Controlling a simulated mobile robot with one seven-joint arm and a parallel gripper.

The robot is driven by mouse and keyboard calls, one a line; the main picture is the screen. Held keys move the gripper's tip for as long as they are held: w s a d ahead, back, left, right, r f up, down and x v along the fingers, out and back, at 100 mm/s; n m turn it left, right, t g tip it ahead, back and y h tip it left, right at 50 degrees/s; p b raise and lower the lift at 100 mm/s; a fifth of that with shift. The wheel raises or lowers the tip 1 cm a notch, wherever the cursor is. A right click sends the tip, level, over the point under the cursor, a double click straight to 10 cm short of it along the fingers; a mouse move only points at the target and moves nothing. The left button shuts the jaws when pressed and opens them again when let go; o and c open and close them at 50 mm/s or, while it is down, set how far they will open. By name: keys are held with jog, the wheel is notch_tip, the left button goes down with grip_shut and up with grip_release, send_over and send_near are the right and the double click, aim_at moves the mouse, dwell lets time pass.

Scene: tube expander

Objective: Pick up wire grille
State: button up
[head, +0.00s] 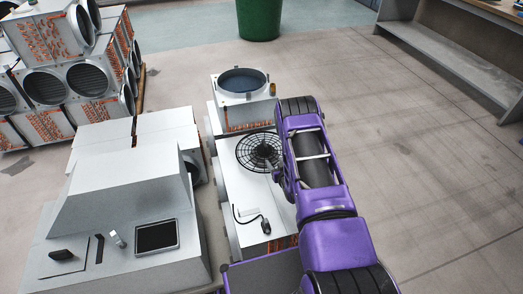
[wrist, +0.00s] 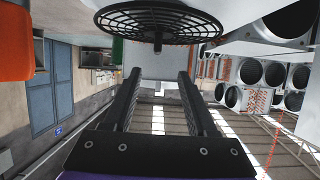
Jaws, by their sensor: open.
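The wire grille (head: 254,150) is a round black disc of concentric rings and spokes. In the head view it appears on the white top of a coil unit, partly covered on its right by my arm. In the wrist view the grille (wrist: 160,22) shows at the top, seen at a shallow angle, with a dark hub. My gripper (wrist: 160,76) is open and its two dark fingers stand apart with nothing between them. The grille lies beyond the fingertips in that view, apart from them. My arm hides the fingers in the head view.
A unit with a round opening (head: 242,84) stands behind the grille. A cable with a dark plug (head: 264,226) lies on the white top in front. A grey console (head: 120,215) is at left, stacked fan units (head: 45,75) beyond. Clear floor lies to the right.

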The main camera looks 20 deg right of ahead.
jog(key=b, duration=0.2)
send_near(266, 147)
jog(key=x, duration=0.5)
jog(key=shift+s+a+f, duration=0.1)
jog(key=shift+a+f, duration=0.1)
jog(key=shift+f, duration=0.25)
jog(key=x, duration=0.1)
jog(key=b+x, duration=0.1)
jog(key=x, duration=0.2)
jog(key=shift+d+r+b, duration=0.15)
jog(key=shift+d+b, duration=0.1)
jog(key=shift+b, duration=0.05)
jog(key=shift+w, duration=0.75)
grip_shut()
